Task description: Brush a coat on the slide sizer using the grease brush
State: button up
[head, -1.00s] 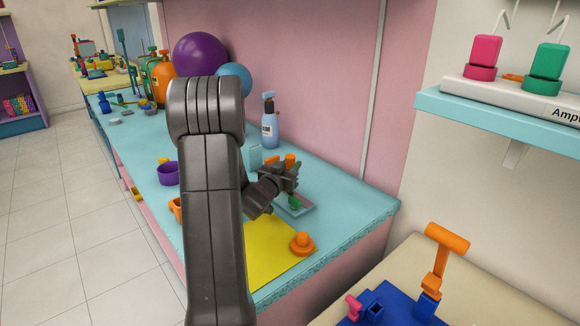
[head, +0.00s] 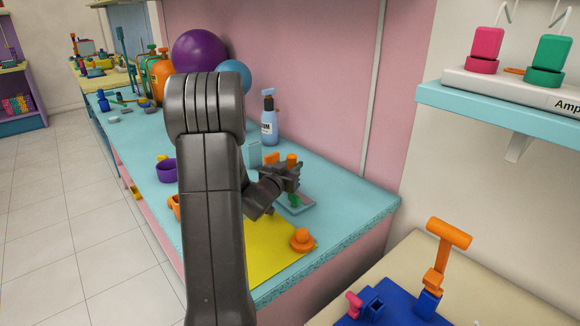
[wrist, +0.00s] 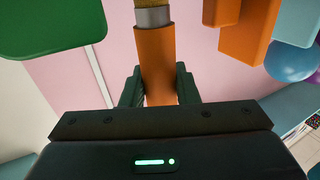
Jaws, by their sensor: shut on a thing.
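My gripper (head: 290,180) is over the far right part of the turquoise counter, small and partly behind my arm in the head view. In the wrist view it is shut on the orange handle of the grease brush (wrist: 156,65). A grey metal collar and the start of tan bristles show at the top edge there; the bristle tip is cut off. A green piece (head: 294,200) on a grey-blue tray (head: 306,208) is just below the gripper. Orange blocks (wrist: 245,30) are beside the brush in the wrist view. I cannot tell for certain which piece is the slide sizer.
A yellow mat (head: 262,262) with an orange knobbed piece (head: 302,240) lies at the counter's front. A shelf (head: 500,108) juts out at right.

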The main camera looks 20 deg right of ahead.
jog(key=shift+s, duration=0.65)
jog(key=shift+w, duration=0.1)
jog(key=shift+w+a+p, duration=0.15)
jog(key=shift+w+a, duration=0.1)
jog(key=shift+w, duration=0.5)
jog(key=shift+w+a+p, duration=0.15)
jog(key=shift+w+a, duration=0.15)
jog(key=shift+w, duration=0.4)
jog(key=shift+w+a+p, duration=0.15)
jog(key=shift+w+a, duration=0.1)
jog(key=shift+w, duration=0.5)
jog(key=shift+s, duration=0.1)
jog(key=shift+s+d+f, duration=0.1)
jog(key=shift+s, duration=0.05)
jog(key=shift+s+d+b, duration=0.25)
jog(key=shift+s+b, duration=0.15)
jog(key=shift+s, duration=0.3)
jog(key=shift+s+d+b, duration=0.2)
jog(key=shift+s+b, duration=0.15)
jog(key=shift+s, duration=0.3)
jog(key=shift+s+d+b, duration=0.25)
jog(key=shift+s+b, duration=0.15)
jog(key=shift+s, duration=0.3)
jog(key=shift+w+a+p, duration=0.25)
jog(key=shift+w, duration=0.55)
jog(key=shift+w+a+p, duration=0.25)
jog(key=shift+w+a, duration=0.05)
jog(key=shift+w, duration=0.45)
jog(key=shift+w+a+p, duration=0.25)
jog(key=shift+w, duration=0.55)
